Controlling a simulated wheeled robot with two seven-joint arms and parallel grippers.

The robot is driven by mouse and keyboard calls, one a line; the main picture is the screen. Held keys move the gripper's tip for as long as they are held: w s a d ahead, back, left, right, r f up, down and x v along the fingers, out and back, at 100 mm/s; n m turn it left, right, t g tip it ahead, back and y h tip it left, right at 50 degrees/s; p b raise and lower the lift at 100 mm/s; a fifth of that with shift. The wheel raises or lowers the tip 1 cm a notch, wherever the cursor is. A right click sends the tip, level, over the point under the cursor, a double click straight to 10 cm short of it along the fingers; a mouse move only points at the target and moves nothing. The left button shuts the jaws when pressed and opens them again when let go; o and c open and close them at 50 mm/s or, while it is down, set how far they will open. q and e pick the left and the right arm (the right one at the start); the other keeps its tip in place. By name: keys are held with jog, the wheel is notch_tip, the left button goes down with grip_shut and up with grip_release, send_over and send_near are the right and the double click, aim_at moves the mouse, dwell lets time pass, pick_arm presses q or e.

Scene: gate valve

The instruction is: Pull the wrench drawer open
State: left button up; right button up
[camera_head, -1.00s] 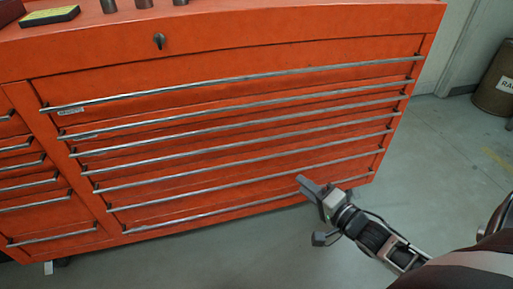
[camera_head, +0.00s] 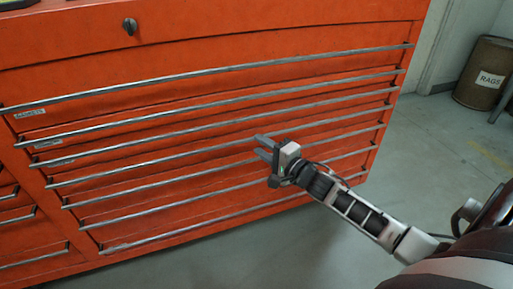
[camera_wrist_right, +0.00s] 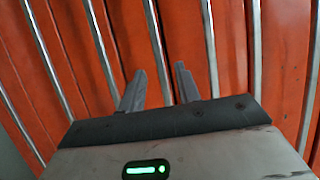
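The red tool chest (camera_head: 200,20) has a stack of wide drawers with long metal bar handles. Small labels sit at the left of the upper drawers, such as the top label (camera_head: 30,113); they are too small to read surely, so I cannot tell which is the wrench drawer. All the wide drawers look shut. My right gripper (camera_head: 261,147) is open and empty in front of the middle handles. In the right wrist view its fingers (camera_wrist_right: 159,69) are apart, with a handle bar (camera_wrist_right: 153,35) showing beyond the gap. I cannot tell whether they touch it. My left gripper is out of view.
Narrower drawers (camera_head: 30,235) are at the chest's lower left. A black knob (camera_head: 130,26) is on its upper front. A brown rags bin (camera_head: 484,72) stands at the back right. The grey floor (camera_head: 420,150) right of the chest is clear.

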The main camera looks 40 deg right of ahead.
jog(key=shift+w+a, duration=0.2)
jog(key=shift+w, duration=1.15)
grip_shut()
jog(key=shift+s, duration=0.1)
